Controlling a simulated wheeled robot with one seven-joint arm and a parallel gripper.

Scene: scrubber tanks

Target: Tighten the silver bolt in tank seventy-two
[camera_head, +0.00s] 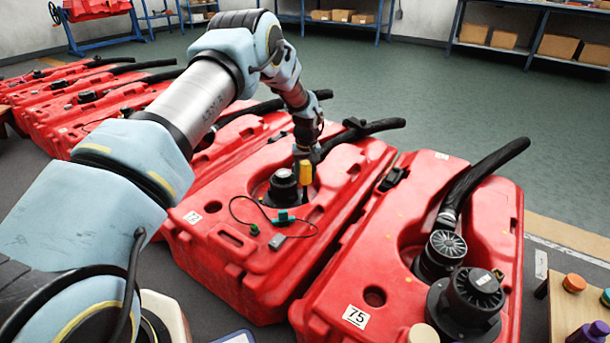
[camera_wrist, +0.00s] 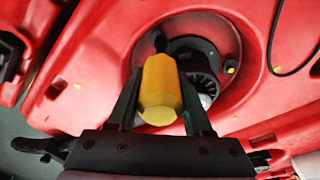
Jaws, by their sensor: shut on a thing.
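My gripper (camera_head: 306,160) is shut on a yellow-handled tool (camera_head: 305,174), held upright over a red tank (camera_head: 240,268) in the middle of the head view. In the wrist view, the yellow handle (camera_wrist: 160,88) sits between the two dark fingers. A black round motor unit (camera_head: 283,187) stands in the tank's recess, just left of the tool; it also shows in the wrist view (camera_wrist: 197,62). The tool's tip is hidden in the wrist view. The label (camera_head: 192,217) on this tank is too small to read. I cannot make out a silver bolt for certain.
A black wire with green clips (camera_head: 277,242) lies on the tank top. A red tank labelled 75 (camera_head: 355,316) stands to the right, with a black hose (camera_head: 485,178). More red tanks (camera_head: 62,105) stand at left. Green floor (camera_head: 440,110) behind is open.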

